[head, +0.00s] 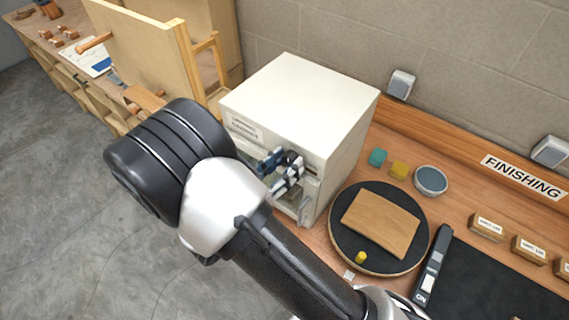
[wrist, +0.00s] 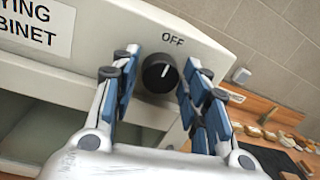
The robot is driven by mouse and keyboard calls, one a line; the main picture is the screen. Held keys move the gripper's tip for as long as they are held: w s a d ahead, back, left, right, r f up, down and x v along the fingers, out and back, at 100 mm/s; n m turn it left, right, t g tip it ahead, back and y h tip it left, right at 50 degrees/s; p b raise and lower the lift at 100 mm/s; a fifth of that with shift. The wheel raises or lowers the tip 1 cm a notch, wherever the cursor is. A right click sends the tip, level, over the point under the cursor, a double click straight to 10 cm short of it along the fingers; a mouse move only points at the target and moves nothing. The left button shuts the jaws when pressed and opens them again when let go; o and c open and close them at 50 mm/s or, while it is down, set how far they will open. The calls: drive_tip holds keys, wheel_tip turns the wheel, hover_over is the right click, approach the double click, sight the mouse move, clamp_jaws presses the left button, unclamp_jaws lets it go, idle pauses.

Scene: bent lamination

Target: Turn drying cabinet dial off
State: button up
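The drying cabinet (head: 300,105) is a white box on the wooden bench in the head view. Its front also shows in the wrist view (wrist: 100,50), with a sign partly reading "YING BINET". The black dial (wrist: 160,73) is on that front, below the word OFF (wrist: 173,40). A light pointer mark on the dial points up and to the right. My gripper (wrist: 152,92) is open, with one blue-padded finger on each side of the dial. I cannot tell whether the fingers touch it. In the head view my gripper (head: 284,172) is at the cabinet front and the dial is hidden.
A round black turntable (head: 345,240) with a bent wood piece (head: 381,223) stands right of the cabinet. Teal and yellow blocks and a bowl (head: 430,181) are behind it. A wooden frame stands left of the cabinet.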

drive_tip(key=shift+o, duration=1)
drive_tip(key=v, duration=1.2)
drive_tip(key=shift+d, duration=0.1)
